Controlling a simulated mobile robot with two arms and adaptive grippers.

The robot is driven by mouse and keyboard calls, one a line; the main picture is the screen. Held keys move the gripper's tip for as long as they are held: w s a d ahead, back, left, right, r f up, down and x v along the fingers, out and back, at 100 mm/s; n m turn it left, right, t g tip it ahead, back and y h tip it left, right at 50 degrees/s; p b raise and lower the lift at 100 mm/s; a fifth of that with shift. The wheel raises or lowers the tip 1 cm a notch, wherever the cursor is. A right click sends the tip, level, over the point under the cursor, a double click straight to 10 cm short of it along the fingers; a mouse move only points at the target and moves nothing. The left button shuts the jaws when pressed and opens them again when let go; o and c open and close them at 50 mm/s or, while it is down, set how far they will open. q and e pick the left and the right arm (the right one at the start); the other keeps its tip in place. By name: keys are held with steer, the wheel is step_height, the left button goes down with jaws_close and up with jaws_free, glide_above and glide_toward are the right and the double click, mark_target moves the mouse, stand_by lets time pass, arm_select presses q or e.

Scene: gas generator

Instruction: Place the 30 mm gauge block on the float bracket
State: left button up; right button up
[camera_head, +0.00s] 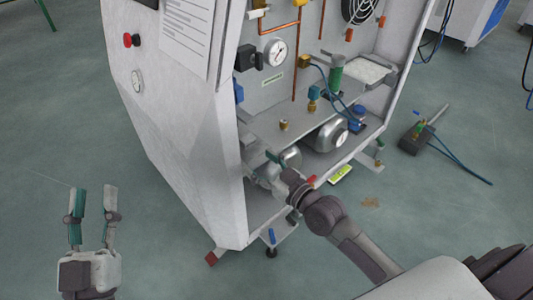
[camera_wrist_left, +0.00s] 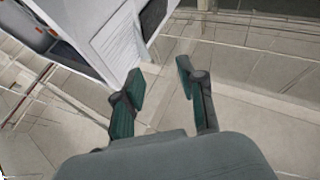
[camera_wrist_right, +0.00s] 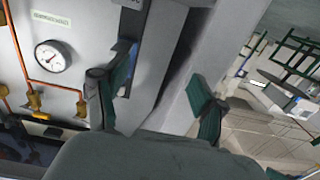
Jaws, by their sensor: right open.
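I cannot pick out the 30 mm gauge block or a clear float bracket in any view. My right gripper (camera_head: 279,165) is at the open lower front of the generator cabinet, beside the silver cylinders, with its far finger partly hidden. In the right wrist view its fingers (camera_wrist_right: 163,88) are spread, with nothing between them, in front of a cabinet panel and edge. My left gripper (camera_head: 93,200) is open and empty over bare floor left of the cabinet. The left wrist view shows its fingers (camera_wrist_left: 158,82) apart too.
The white cabinet side (camera_head: 180,130) stands between my two grippers. Inside are a shelf (camera_head: 262,122), a silver cylinder (camera_head: 327,134), a green-topped fitting (camera_head: 336,75) and a pressure gauge (camera_head: 275,52). A black box with cables (camera_head: 420,139) lies on the floor at right. The left floor is clear.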

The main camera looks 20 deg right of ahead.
steer(key=s+a+r+t, duration=0.2)
steer(key=s+r, duration=0.4)
steer(key=r, duration=0.3)
steer(key=s+a+r+m+t, duration=0.1)
steer(key=s+a+r+t, duration=0.2)
steer(key=s+r, duration=0.4)
step_height(320, 180, up, 2)
steer(key=shift+m+t, duration=0.3)
steer(key=shift+t, duration=0.2)
